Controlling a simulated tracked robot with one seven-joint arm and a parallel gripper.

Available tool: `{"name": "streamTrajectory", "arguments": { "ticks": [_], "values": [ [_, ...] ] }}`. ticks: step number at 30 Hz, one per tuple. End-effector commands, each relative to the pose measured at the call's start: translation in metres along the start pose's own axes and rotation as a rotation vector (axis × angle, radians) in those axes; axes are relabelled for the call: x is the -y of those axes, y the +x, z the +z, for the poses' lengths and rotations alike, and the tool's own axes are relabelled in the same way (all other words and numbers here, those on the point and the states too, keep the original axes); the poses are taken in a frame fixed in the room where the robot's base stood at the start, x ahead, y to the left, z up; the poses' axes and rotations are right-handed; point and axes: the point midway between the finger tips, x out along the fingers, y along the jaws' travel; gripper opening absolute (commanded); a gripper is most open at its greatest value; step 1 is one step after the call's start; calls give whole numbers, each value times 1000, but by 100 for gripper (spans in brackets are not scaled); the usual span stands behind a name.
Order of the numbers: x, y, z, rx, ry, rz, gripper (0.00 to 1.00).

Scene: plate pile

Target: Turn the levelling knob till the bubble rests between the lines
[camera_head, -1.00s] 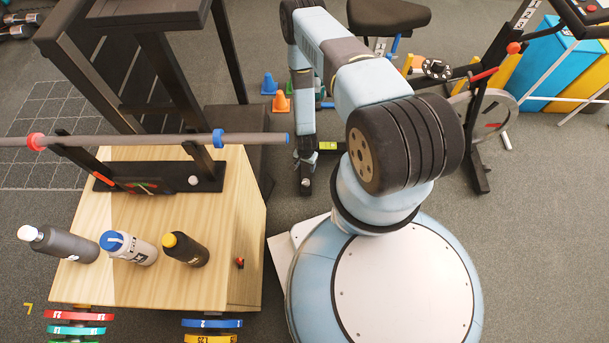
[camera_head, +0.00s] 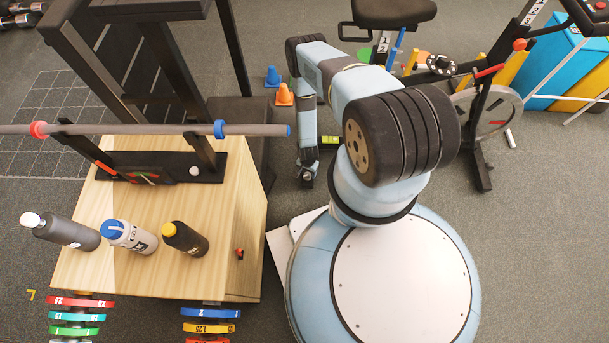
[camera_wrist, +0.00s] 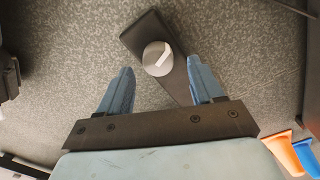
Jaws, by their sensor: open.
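The levelling knob (camera_wrist: 158,58) is a round pale grey disc with a white bar across it, on a dark, long block (camera_wrist: 142,36) in the wrist view. My gripper (camera_wrist: 160,66) is open, with one blue finger on each side of the knob; I cannot tell how far above it the fingertips are. In the head view my gripper (camera_head: 306,178) points down near the floor, and the knob is hidden there. A small yellow-green vial (camera_head: 329,140) shows just right of my arm. Its bubble and lines are too small to make out.
A wooden box (camera_head: 215,265) with several bottles and a bar on a black rack stands left of my arm. An exercise bike (camera_head: 480,110) stands to the right. Grey floor lies between.

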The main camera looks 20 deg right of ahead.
Motion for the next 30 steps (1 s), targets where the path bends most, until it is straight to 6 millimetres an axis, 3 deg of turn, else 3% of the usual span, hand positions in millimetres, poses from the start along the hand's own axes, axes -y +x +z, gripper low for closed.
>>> {"name": "streamTrajectory", "arguments": {
  "ticks": [9, 20, 30],
  "values": [
    [0, 26, 0, 0, -1, 0, 66],
    [0, 28, 0, 0, -2, 0, 65],
    [1, 28, 0, 0, -2, 0, 33]
  ]
}}
